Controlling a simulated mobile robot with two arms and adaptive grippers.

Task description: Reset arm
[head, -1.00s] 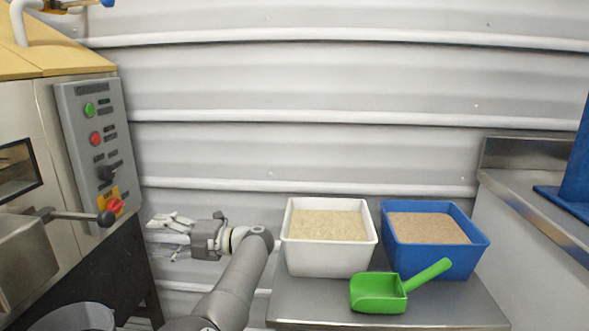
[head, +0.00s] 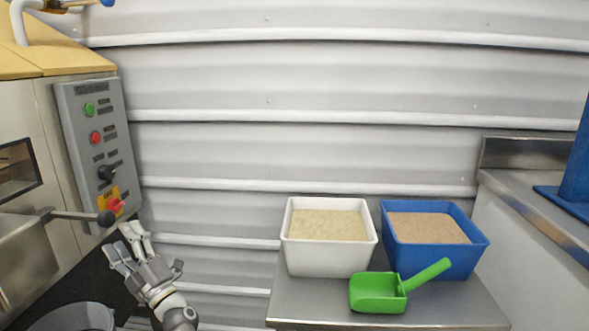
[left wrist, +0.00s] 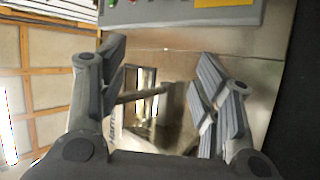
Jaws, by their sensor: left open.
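My left gripper (head: 128,246) is at the lower left in the head view, raised and pointing up and slightly left. It is open and empty. It is in front of the machine's lower edge, just below the dark-knobbed lever (head: 75,215). My right gripper is not in view.
On the metal table (head: 300,305) at right stand a white bin (head: 328,260) and a blue bin (head: 435,262) of granular material. A green scoop (head: 378,293) lies in front. A grey round container (head: 70,318) is at lower left. The corrugated wall (head: 330,90) closes the back.

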